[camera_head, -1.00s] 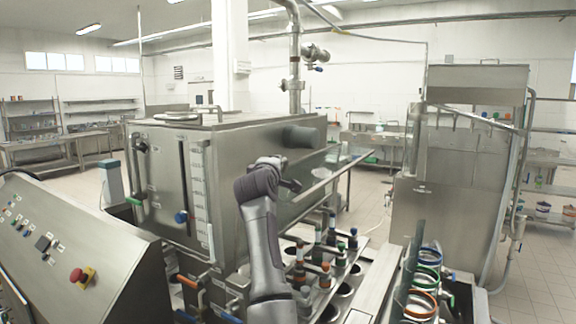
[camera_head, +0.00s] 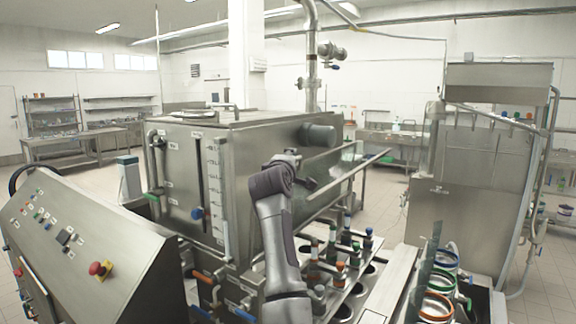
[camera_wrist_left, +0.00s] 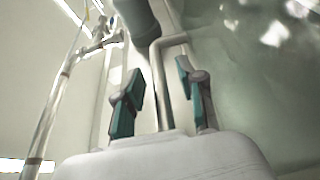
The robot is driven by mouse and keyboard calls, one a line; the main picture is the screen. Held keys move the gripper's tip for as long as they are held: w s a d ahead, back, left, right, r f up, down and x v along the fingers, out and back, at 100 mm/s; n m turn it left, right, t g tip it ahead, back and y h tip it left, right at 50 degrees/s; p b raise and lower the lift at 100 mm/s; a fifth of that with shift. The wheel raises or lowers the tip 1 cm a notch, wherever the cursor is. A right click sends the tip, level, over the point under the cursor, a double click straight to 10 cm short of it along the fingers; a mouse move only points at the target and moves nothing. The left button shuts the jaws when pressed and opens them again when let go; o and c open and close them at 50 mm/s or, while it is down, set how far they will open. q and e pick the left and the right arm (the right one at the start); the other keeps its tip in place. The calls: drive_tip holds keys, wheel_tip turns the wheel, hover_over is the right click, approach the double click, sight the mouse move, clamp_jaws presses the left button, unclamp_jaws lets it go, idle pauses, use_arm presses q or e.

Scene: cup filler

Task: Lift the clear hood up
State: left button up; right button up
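The clear hood (camera_head: 350,160) is a see-through panel on the right side of the steel tank, with a metal bar along its slanted edge. My left gripper (camera_head: 309,182) is beside the hood, partly hidden behind my own wrist. In the left wrist view the left gripper (camera_wrist_left: 161,84) is open, its two teal-padded fingers apart. A metal bar (camera_wrist_left: 160,90) runs between the fingers, with gaps visible on both sides. A pale see-through surface, likely the hood (camera_wrist_left: 250,85), fills the right of that view. My right gripper is not in view.
A steel tank (camera_head: 180,170) stands left of my arm. A control panel (camera_head: 85,245) with a red button is at lower left. Bottle-filling nozzles (camera_head: 340,268) and coloured rings (camera_head: 437,285) sit at lower right. A steel cabinet (camera_head: 455,220) stands at right.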

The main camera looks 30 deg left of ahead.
use_arm(q)
drive_tip(key=v, duration=1.2)
drive_tip(key=shift+f, duration=0.1)
